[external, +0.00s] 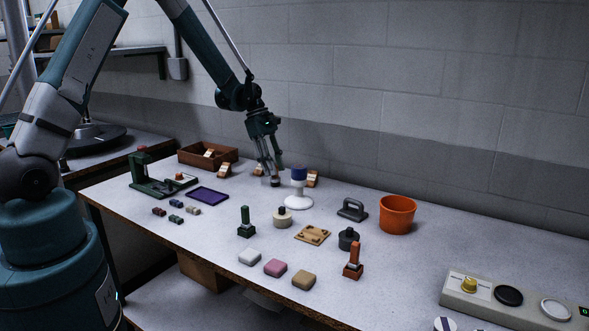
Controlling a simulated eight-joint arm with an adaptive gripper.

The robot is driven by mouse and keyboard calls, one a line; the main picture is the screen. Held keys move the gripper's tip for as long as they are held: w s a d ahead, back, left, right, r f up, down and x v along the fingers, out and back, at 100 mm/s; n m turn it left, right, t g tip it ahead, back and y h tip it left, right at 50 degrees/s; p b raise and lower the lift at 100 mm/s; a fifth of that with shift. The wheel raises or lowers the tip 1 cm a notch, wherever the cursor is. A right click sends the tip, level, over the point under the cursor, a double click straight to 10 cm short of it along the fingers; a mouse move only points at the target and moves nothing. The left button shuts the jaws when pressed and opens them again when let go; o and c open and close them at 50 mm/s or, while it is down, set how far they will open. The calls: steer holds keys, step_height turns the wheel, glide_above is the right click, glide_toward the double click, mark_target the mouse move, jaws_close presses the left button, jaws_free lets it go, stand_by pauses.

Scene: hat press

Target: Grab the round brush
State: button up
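My gripper (270,168) points down over the back of the white table, left of a white stand with a blue top (299,188). A small dark and pale object (275,182) is right at its fingertips; I cannot tell whether they hold it. A round cream piece with a dark knob (282,220) stands in the middle of the table, in front of the stand. A round dark green piece with a knob (349,240) stands further right. Either could be the round brush; bristles are too small to make out.
Small wood-and-cream blocks (224,170) stand near a brown box (190,153). An orange bucket (397,214) and a grey handled iron (352,209) are at right. Green (246,223) and orange-red (353,262) upright handled tools stand nearer. The left front table is partly clear.

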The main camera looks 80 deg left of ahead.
steer(key=c, duration=1)
steer(key=shift+r, duration=0.1)
steer(key=shift+r, duration=4.9)
